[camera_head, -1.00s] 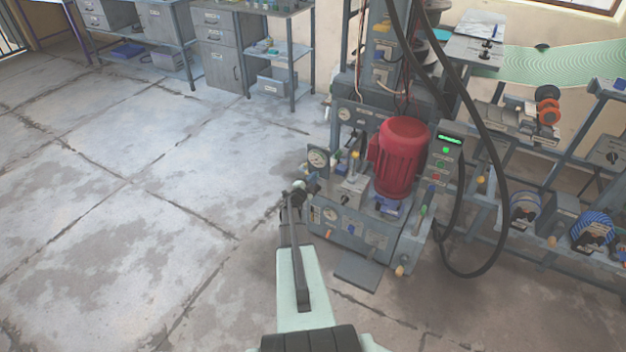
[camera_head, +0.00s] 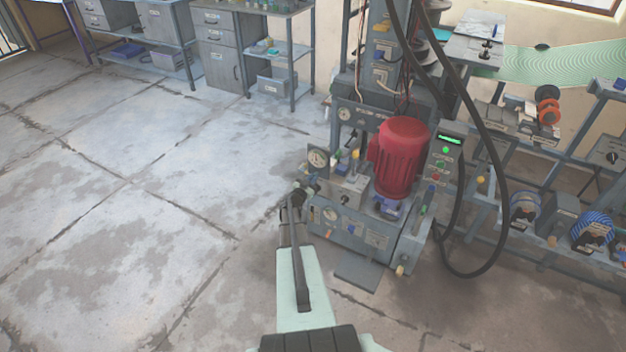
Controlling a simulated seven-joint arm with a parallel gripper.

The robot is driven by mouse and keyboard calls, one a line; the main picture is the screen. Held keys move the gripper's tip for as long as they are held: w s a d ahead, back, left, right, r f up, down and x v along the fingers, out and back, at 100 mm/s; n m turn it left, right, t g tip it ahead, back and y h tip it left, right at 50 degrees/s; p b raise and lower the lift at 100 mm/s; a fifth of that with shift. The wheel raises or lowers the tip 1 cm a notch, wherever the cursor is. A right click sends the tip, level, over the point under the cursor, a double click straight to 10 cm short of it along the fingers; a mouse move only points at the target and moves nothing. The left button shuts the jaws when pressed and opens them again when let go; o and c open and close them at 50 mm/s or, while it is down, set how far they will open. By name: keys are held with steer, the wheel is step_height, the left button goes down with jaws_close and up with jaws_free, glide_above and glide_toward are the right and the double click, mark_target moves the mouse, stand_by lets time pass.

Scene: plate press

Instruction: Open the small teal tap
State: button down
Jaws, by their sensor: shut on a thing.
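A red motor (camera_head: 401,158) stands on the press unit, with a control box (camera_head: 445,158) on its right. A thick black hose (camera_head: 500,190) loops down beside it. Shelves with reels (camera_head: 592,230) are at the right. The floor (camera_head: 120,220) to the left is clear.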

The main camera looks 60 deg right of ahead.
steer(key=shift+n, duration=0.5)
stand_by(0.3)
steer(key=c, duration=1.2)
jaws_free()
steer(key=a, duration=1.3)
steer(key=shift+a, duration=0.4)
